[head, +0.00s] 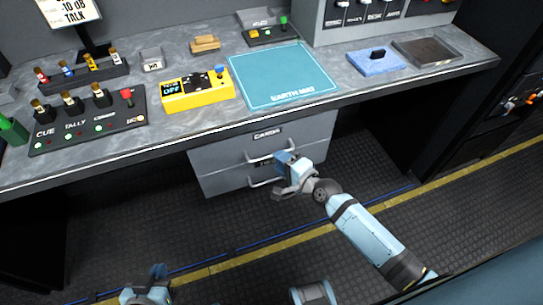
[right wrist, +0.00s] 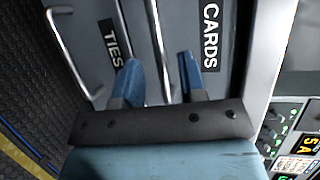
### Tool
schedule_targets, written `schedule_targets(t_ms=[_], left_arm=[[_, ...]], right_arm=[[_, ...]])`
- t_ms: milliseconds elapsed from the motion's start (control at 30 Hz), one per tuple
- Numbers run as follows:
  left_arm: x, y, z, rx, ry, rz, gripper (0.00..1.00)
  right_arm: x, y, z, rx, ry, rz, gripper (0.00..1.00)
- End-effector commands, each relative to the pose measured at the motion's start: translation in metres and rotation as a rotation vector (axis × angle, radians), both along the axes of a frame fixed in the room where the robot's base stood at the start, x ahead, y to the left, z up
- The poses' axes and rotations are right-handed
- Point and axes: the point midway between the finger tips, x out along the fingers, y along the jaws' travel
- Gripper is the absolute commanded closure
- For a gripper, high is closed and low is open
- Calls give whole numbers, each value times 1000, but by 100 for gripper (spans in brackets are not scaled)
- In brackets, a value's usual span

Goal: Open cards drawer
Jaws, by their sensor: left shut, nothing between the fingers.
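The cards drawer (head: 228,150) is the upper drawer of a grey unit under the desk, labelled CARDS. Its front looks shut; no inside shows. In the right wrist view, its label side (right wrist: 212,80) is at the right and its bar handle (right wrist: 156,40) runs between my fingers. My right gripper (right wrist: 160,75) is open around this handle; contact cannot be told. In the head view, my right gripper (head: 284,160) is in front of the drawers and hides part of the handle. My left gripper (head: 158,271) is shut and empty at the bottom edge, away from the drawers.
The lower drawer, labelled TIES (right wrist: 114,42), has its own bar handle (right wrist: 68,55). The dark floor in front of the drawers is clear.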

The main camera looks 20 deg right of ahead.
Motion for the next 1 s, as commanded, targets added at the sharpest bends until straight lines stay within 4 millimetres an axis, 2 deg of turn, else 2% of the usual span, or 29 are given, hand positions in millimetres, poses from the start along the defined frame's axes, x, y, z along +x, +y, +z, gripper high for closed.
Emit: schedule_targets(t_ms=[100, 233, 633, 667, 800, 1000], left_arm=[[0, 0, -1, 2, -5, -2, 100], [1, 1, 0, 4, -10, -4, 100], [-1, 1, -1, 6, -7, -6, 100], [-1, 1, -1, 6, -6, -5, 100], [-1, 1, -3, 6, -3, -6, 100], [-1, 1, -3, 7, -2, -6, 100]], right_arm=[[19, 9, -4, 2, 0, 1, 62], [31, 15, -7, 0, 0, 1, 62], [38, 18, -8, -1, 1, 1, 62], [38, 18, -8, -1, 1, 1, 67], [38, 18, -8, -1, 1, 1, 99], [38, 18, -8, -1, 0, 0, 100]])
